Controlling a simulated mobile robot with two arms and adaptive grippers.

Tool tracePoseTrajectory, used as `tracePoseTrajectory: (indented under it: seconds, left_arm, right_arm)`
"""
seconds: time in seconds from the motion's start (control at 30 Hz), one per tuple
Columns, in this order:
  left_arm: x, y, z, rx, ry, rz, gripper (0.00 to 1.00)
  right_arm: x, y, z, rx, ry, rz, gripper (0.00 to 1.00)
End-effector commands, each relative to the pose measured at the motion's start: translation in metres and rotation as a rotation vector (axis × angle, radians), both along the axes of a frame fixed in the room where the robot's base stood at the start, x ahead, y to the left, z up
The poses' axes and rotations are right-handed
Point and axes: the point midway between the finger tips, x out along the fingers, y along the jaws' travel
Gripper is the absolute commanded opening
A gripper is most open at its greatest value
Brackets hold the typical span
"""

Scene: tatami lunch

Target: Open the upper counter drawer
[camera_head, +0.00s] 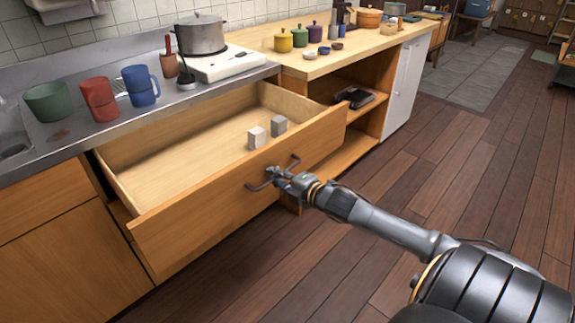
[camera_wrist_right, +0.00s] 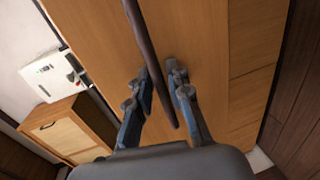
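The upper counter drawer (camera_head: 205,215) is pulled far out of the counter in the head view, and its inside shows. Its dark bar handle (camera_head: 258,187) is on the front panel, and it also shows in the right wrist view (camera_wrist_right: 142,40). My right gripper (camera_head: 279,174) is at the handle. In the right wrist view, its two fingers (camera_wrist_right: 160,85) stand on either side of the bar, with small gaps seen beside it. Whether a finger touches the bar is hard to tell. My left gripper is out of view.
Two small blocks, one pale (camera_head: 257,138) and one grey (camera_head: 279,125), are in the drawer. Red (camera_head: 100,99) and blue (camera_head: 141,87) mugs and a pot (camera_head: 201,35) stand on the counter above. Wooden floor (camera_head: 440,170) to the right is clear.

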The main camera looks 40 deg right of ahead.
Motion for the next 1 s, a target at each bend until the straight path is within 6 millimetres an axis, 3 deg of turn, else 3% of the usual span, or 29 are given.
tracePoseTrajectory:
  seconds: [0.7,1.0]
  left_arm:
    - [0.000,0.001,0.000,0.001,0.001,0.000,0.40]
    - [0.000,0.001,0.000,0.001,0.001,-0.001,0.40]
  right_arm:
    - [-0.094,-0.007,0.018,-0.001,0.003,0.001,0.19]
    - [-0.113,-0.009,0.023,0.000,0.000,0.000,0.19]
